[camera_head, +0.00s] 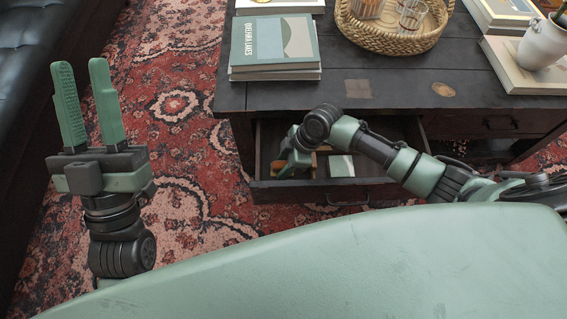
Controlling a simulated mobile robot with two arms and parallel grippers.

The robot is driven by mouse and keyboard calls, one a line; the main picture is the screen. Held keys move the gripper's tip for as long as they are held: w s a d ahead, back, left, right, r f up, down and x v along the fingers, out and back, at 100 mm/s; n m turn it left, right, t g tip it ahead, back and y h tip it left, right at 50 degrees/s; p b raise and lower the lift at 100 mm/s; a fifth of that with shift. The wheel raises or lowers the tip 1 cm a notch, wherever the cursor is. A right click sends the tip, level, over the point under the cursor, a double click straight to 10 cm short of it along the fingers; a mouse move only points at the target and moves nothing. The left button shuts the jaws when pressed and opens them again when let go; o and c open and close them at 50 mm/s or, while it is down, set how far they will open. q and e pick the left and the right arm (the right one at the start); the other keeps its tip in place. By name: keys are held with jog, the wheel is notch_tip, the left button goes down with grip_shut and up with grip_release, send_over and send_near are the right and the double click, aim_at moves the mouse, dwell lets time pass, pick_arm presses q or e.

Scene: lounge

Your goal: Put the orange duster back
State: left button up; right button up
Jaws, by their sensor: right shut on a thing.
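The open drawer (262,150) sticks out from the front of the dark wooden table. My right arm reaches in from the right, and my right gripper (288,168) points down inside the left part of the drawer. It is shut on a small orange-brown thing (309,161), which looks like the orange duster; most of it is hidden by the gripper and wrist. My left gripper (82,68) is open and empty, raised over the rug at the left, well apart from the table.
A pale card or booklet (341,166) lies in the drawer, right of the gripper. The tabletop (400,88) bears stacked books (275,45), a woven tray (405,42) with glasses, and a white pot (543,44) on books. A dark sofa (25,90) stands at the left.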

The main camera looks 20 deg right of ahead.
aim_at(284, 164)
jog(key=o, duration=1.2)
jog(key=shift+f, duration=0.1)
